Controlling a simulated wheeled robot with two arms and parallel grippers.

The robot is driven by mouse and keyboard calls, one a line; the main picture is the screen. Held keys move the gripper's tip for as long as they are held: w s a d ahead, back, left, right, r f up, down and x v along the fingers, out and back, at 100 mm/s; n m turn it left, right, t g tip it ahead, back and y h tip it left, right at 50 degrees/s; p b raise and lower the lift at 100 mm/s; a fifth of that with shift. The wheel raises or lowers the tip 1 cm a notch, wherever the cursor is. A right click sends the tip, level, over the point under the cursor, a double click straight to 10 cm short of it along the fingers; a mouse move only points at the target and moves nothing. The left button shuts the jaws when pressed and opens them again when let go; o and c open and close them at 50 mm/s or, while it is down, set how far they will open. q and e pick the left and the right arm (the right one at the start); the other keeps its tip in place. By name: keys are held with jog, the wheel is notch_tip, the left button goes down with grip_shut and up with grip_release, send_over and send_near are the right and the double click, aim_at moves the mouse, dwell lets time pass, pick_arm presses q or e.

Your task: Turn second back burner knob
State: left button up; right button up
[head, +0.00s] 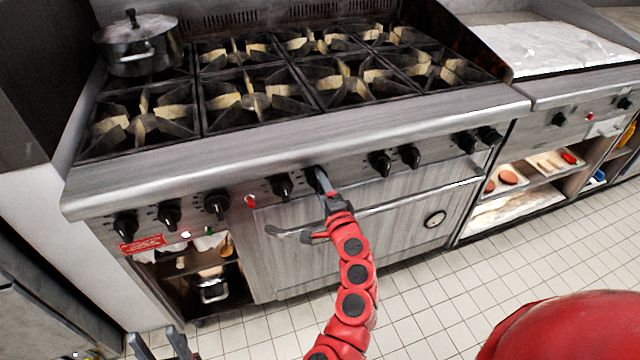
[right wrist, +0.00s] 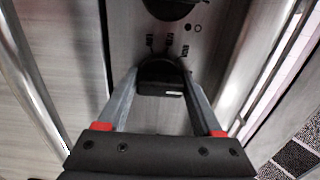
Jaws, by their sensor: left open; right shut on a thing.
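The stove's front panel carries a row of black burner knobs. My right gripper (head: 322,180) reaches up to the panel and is shut on one black knob (right wrist: 160,80) near the middle of the row. In the right wrist view, its two fingers lie on either side of this knob. In the head view the gripper partly hides the knob. A neighbouring knob (head: 281,186) is just to the left, and two more (head: 380,163) are to the right. I cannot tell which burner the held knob belongs to. My left gripper (head: 155,338) is open and empty at the bottom left, away from the stove.
The oven door handle (head: 400,202) runs just below the knobs, close to my right gripper. A lidded pot (head: 138,45) stands on the back left burner. A griddle (head: 560,48) and open shelves are at right. The tiled floor in front is clear.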

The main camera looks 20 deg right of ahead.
dwell(0.5)
jog(key=o, duration=1.3)
jog(key=shift+s+d+p, duration=0.2)
jog(key=shift+s+p, duration=0.7)
jog(key=shift+s, duration=3.45)
jog(key=shift+s+d+p, duration=0.15)
jog(key=shift+s+p, duration=0.7)
jog(key=shift+s, duration=3.5)
